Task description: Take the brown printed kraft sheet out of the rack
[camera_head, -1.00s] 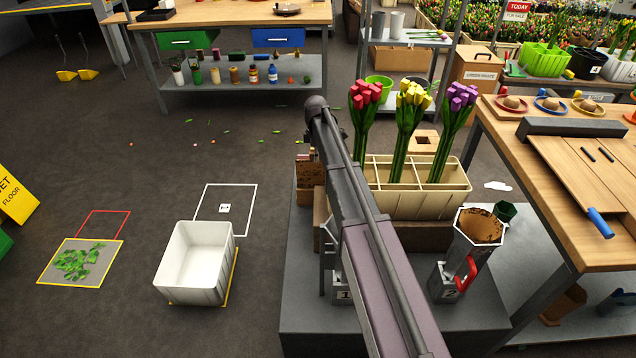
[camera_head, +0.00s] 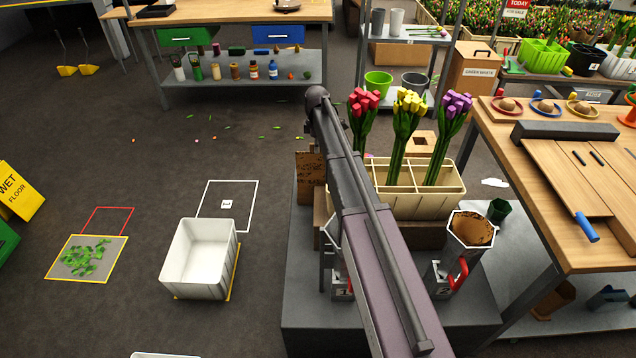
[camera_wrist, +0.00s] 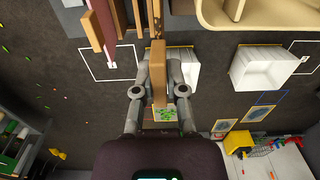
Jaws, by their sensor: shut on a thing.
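In the wrist view my gripper (camera_wrist: 158,92) is shut, with its two grey fingers on either side of a narrow brown piece (camera_wrist: 158,72). In the head view my arm covers the gripper and most of the rack.
A cream divided planter (camera_head: 425,203) with red, yellow and purple tulips stands right of my arm, beside a hexagonal holder (camera_head: 452,252). A white bin (camera_head: 199,258) stands on the floor to the left. A wooden bench (camera_head: 560,225) is at the right.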

